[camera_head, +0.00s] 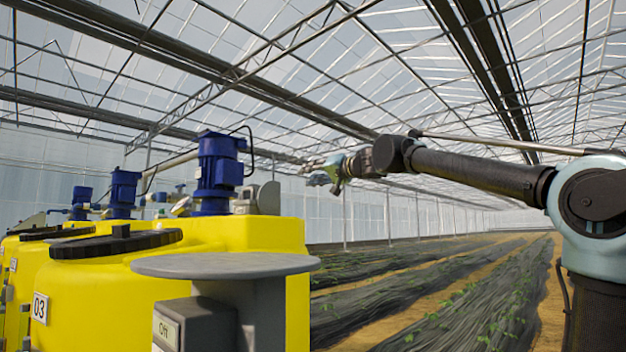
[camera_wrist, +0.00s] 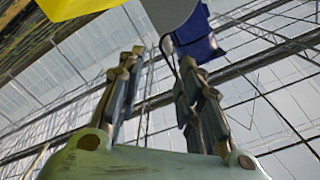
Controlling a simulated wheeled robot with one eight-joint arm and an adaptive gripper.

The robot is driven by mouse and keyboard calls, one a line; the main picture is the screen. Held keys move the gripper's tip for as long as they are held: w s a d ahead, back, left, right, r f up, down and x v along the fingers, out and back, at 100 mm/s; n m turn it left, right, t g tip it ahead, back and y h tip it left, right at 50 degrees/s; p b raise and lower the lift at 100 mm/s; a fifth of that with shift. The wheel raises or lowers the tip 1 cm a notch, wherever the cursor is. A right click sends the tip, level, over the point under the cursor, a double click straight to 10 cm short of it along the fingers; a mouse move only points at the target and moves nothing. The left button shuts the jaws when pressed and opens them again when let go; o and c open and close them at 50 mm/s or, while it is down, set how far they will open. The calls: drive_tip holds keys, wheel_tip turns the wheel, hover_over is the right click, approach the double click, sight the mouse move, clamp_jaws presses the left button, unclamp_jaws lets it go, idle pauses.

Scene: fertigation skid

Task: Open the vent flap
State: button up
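My gripper (camera_head: 322,172) is raised in the air to the right of the nearest blue motor (camera_head: 218,172), near a grey bracket-like part (camera_head: 258,198) on the yellow tank (camera_head: 270,235). In the wrist view my gripper (camera_wrist: 159,62) has its two fingers apart, with nothing between them. A pale grey part (camera_wrist: 168,12), the blue motor (camera_wrist: 195,38) and a yellow edge (camera_wrist: 75,7) lie beyond the fingertips, at the top of that view. I cannot tell for sure which part is the vent flap; the grey bracket-like part is too small to make out its state.
A round grey disc (camera_head: 225,265) on a grey post with a small box labelled "Off" (camera_head: 166,331) stands in front of the tank. A black lid (camera_head: 116,243) tops the tank marked 03. More tanks and motors stand left. Planted rows (camera_head: 440,290) lie open at right.

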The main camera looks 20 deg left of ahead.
drive_tip(key=shift+s+d, duration=0.1)
drive_tip(key=shift+d, duration=0.15)
idle(0.3)
drive_tip(key=v, duration=1.1)
drive_tip(key=shift+d, duration=0.4)
drive_tip(key=shift+f, duration=0.1)
